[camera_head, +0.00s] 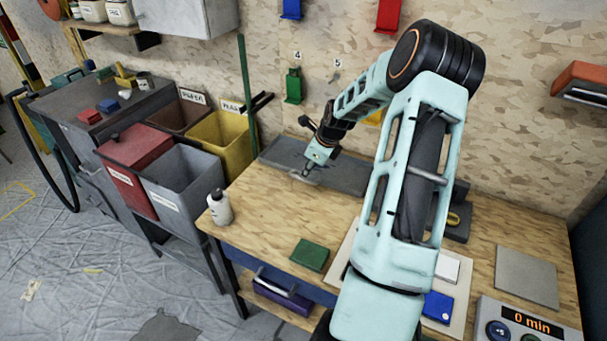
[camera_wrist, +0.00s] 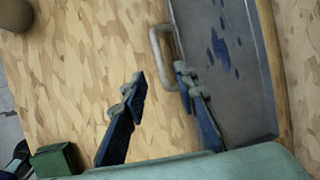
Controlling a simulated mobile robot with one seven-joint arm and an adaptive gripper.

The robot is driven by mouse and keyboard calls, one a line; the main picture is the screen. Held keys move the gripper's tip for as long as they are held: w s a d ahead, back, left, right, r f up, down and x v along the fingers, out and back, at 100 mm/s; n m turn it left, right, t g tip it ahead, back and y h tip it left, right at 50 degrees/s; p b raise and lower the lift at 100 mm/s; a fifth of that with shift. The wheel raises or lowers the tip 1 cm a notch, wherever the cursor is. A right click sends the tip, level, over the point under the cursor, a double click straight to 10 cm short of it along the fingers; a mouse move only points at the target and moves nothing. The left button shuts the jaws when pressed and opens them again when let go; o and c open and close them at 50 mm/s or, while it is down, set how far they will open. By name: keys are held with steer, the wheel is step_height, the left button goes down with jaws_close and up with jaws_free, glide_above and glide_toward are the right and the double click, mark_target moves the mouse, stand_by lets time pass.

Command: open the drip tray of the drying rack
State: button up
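The drip tray (camera_head: 345,178) is a flat dark grey tray lying at the back of the wooden workbench, against the wall. In the wrist view the tray (camera_wrist: 228,75) shows dark blue spots and a pale U-shaped handle (camera_wrist: 157,42) on its near edge. My gripper (camera_head: 308,168) is over the tray's front edge near the handle. In the wrist view my gripper (camera_wrist: 161,80) is open, with a clear gap between its two dark blue fingers. The handle lies just beyond the fingertips, its lower end close to the right finger; contact cannot be told. My arm hides part of the bench.
A white bottle (camera_head: 220,208) stands at the bench's left edge. A green block (camera_head: 310,255) lies nearer the front. Yellow, grey and red bins (camera_head: 222,140) stand left of the bench. The bench top in front of the tray is mostly clear.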

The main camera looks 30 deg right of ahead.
steer(key=shift+x, duration=2.75)
jaws_close()
